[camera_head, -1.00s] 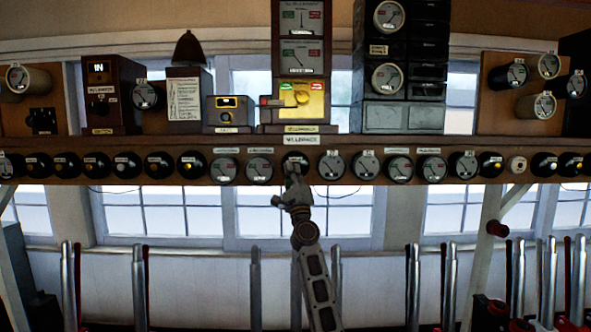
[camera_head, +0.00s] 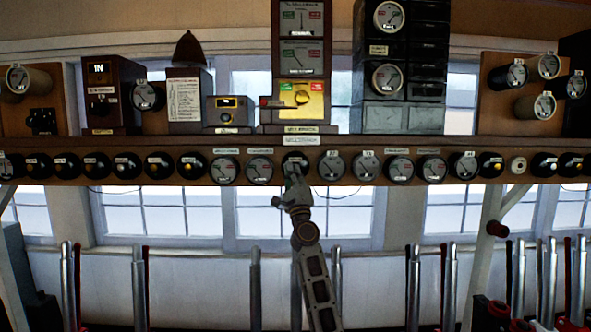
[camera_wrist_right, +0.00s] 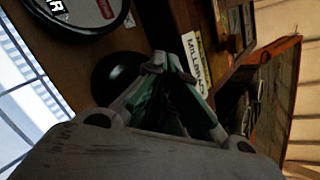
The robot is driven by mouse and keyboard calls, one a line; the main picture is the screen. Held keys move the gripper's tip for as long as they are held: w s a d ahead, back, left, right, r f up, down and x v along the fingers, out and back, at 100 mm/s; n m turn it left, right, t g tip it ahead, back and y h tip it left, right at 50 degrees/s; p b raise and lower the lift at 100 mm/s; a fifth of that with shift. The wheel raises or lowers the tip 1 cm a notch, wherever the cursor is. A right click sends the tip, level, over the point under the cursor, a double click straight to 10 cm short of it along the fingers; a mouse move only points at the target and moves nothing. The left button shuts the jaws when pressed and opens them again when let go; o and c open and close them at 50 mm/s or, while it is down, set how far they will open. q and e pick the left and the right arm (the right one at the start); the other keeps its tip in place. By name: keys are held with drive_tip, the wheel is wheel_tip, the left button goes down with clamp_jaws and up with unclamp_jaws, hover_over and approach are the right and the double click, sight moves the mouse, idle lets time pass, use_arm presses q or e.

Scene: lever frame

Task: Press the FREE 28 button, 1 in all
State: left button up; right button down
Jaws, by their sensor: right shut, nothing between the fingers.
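My right gripper (camera_head: 292,176) is shut and empty. Its fingertips reach up to the lower edge of a black round plunger (camera_head: 295,160) on the front of the wooden shelf, below the middle instruments. The label on this plunger is too small to read, so I cannot confirm that it is FREE 28. In the right wrist view, the shut fingers (camera_wrist_right: 160,68) overlap the edge of a black round knob (camera_wrist_right: 112,75). Contact, and whether the knob is pushed in, cannot be told. My left gripper is not in view.
Round dials (camera_head: 259,169) and (camera_head: 331,165) flank the plunger closely. A brass-fronted instrument (camera_head: 303,98) stands on the shelf (camera_head: 230,145) above. Several upright metal levers (camera_head: 413,275) stand below. The space between shelf and levers is mostly free.

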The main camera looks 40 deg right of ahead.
drive_tip(key=shift+w+d+b, duration=0.6)
drive_tip(key=shift+w+b, duration=0.1)
drive_tip(key=shift+b, duration=0.05)
idle(1.7)
drive_tip(key=shift+s+a+r, duration=0.1)
drive_tip(key=shift+s+a, duration=0.05)
idle(0.3)
drive_tip(key=shift+s+a+p, duration=0.4)
drive_tip(key=shift+s+p, duration=0.15)
drive_tip(key=shift+p, duration=0.25)
drive_tip(key=shift+a, duration=0.1)
drive_tip(key=s+a+p, duration=0.1)
drive_tip(key=s, duration=0.1)
drive_tip(key=s+a+p, duration=0.2)
idle(0.6)
idle(1.0)
